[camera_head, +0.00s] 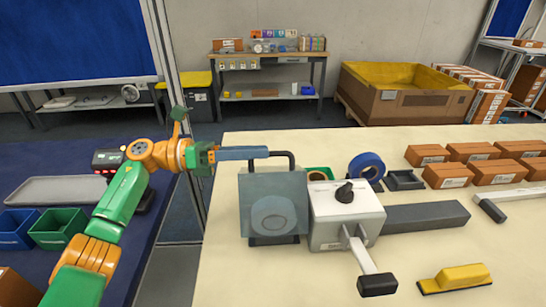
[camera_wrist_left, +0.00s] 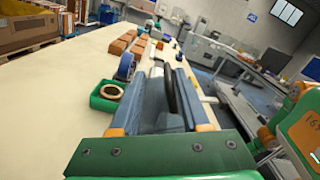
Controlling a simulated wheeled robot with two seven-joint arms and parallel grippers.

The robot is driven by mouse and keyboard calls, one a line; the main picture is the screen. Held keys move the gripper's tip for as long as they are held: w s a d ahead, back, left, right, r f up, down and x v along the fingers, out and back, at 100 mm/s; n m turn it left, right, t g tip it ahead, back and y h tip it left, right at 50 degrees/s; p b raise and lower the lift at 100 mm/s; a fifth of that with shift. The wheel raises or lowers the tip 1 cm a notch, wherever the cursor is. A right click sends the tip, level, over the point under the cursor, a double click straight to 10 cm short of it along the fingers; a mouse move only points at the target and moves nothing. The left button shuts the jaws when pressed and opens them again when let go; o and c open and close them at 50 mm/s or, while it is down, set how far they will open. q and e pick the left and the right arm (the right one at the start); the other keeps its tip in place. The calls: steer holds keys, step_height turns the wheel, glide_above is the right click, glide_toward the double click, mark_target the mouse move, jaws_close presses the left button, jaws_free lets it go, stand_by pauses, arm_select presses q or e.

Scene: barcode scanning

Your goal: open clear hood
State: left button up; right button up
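The hood (camera_head: 272,205) is a grey, see-through-looking box with a round shape showing in its front. It stands closed against the left side of a white device (camera_head: 345,215) with a black knob. A dark bent handle (camera_head: 284,154) rises from its top. My left gripper (camera_head: 266,153) reaches in from the left with blue fingers level with the handle. In the left wrist view, the fingers stand apart with the dark handle (camera_wrist_left: 169,92) between them. Whether they touch it is hidden. My right gripper is not in view.
A blue tape roll (camera_head: 367,166) and a green tray (camera_head: 318,173) lie behind the device. Brown boxes (camera_head: 448,175) line the back right. A yellow tool (camera_head: 455,278) lies at front right. The table's front left (camera_head: 240,280) is clear.

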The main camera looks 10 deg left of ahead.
arm_select(q)
steer(key=v, duration=0.2)
steer(key=shift+s+a+f, duration=0.1)
steer(key=shift+a+f, duration=0.05)
steer(key=shift+a, duration=0.35)
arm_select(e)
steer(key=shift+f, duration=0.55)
arm_select(q)
steer(key=shift+a, duration=0.1)
steer(key=b+v, duration=0.1)
steer(key=v, duration=0.7)
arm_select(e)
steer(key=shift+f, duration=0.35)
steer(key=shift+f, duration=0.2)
